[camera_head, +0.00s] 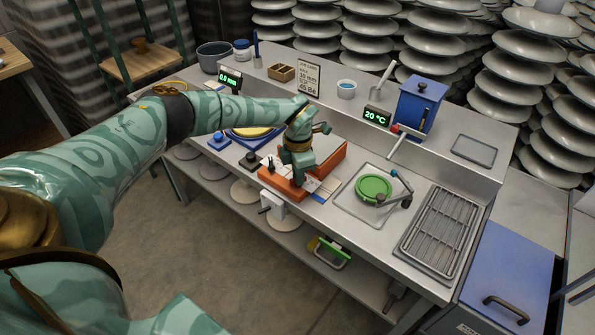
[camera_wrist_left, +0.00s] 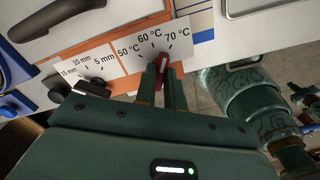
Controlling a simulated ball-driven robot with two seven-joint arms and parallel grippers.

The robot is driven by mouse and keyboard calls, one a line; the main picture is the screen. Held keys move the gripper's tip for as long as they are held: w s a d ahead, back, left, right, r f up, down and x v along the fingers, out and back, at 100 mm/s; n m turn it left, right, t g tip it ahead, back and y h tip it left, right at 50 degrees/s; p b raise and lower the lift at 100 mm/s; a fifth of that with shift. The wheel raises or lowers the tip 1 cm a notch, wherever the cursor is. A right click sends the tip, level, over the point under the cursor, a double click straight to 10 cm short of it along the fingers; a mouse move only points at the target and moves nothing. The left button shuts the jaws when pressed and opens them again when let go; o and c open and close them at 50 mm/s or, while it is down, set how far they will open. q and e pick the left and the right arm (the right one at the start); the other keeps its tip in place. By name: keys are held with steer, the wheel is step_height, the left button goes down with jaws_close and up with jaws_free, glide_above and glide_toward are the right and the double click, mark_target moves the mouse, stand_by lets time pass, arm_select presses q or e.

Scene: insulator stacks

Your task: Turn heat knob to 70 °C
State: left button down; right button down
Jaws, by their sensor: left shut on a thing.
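My left gripper (camera_head: 299,180) reaches down to the front of the orange fixture (camera_head: 277,184) on the bench. In the left wrist view its two fingers (camera_wrist_left: 163,84) are shut on the heat knob (camera_wrist_left: 163,62), a small red knob. Above the knob is a white scale (camera_wrist_left: 135,37) marked 50, 60 and 70 °C. The visible part of the knob sits below the 60 and 70 °C marks; its exact pointing is hard to tell. In the head view the gripper hides the knob. A green-digit display (camera_head: 376,117) reads 20 °C.
A black knob (camera_wrist_left: 92,88) with a 5, 10 and 15 mm scale is left of the heat knob. A green round plate (camera_head: 373,188) and a wire rack (camera_head: 438,232) lie to the right. A blue box (camera_head: 418,104) stands on the rear shelf.

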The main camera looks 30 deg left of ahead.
arm_select(q)
steer(key=shift+m, duration=1.3)
steer(key=c, duration=1.5)
jaws_free()
steer(key=shift+r, duration=0.1)
step_height(320, 180, up, 16)
steer(key=p, duration=0.4)
steer(key=shift+r, duration=0.1)
